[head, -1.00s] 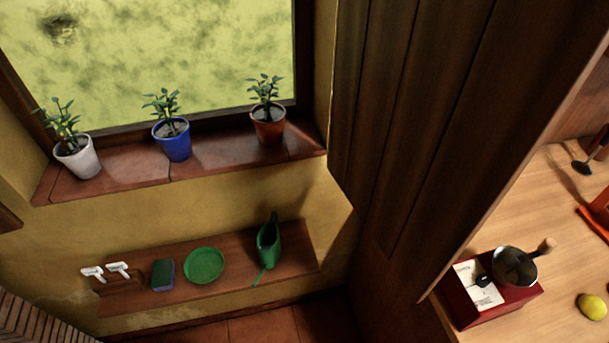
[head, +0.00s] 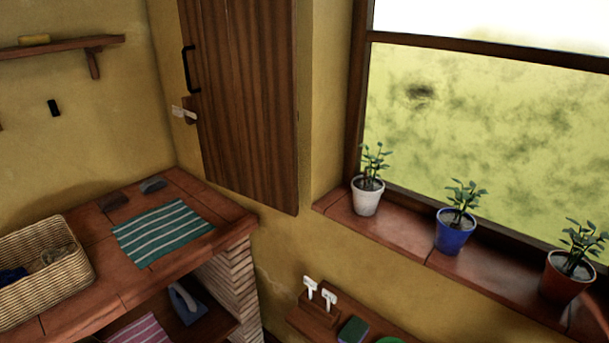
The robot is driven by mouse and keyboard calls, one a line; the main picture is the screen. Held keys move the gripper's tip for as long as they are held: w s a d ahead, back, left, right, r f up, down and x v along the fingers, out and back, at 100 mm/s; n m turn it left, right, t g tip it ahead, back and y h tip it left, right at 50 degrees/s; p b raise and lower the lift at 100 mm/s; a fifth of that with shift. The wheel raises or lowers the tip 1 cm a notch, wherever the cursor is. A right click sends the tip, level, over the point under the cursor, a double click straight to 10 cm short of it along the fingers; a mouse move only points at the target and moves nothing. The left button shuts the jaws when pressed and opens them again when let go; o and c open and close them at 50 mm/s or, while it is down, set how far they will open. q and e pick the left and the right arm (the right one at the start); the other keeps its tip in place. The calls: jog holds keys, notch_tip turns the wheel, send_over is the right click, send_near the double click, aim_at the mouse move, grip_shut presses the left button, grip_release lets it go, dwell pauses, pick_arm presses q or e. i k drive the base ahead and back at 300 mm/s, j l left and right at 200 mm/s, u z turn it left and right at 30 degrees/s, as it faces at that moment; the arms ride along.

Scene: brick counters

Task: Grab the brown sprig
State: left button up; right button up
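A sprig with green leaves (head: 582,240) grows in a reddish-brown pot (head: 565,277) at the right end of the window sill, by the right edge of the head view. Two similar sprigs stand on the same sill, one in a blue pot (head: 452,232) and one in a white pot (head: 367,197). No sprig with brown leaves shows; only the pot is brown. Neither of my grippers is in view.
A brick counter (head: 90,293) at left holds a wicker basket (head: 45,290) and a striped green cloth (head: 162,232). A wooden cabinet (head: 245,90) hangs beside the window. Below the sill (head: 400,236), a low shelf (head: 345,312) holds white-handled tools, a sponge and a green dish.

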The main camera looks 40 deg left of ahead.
aim_at(365, 173)
jog(key=u, duration=0.95)
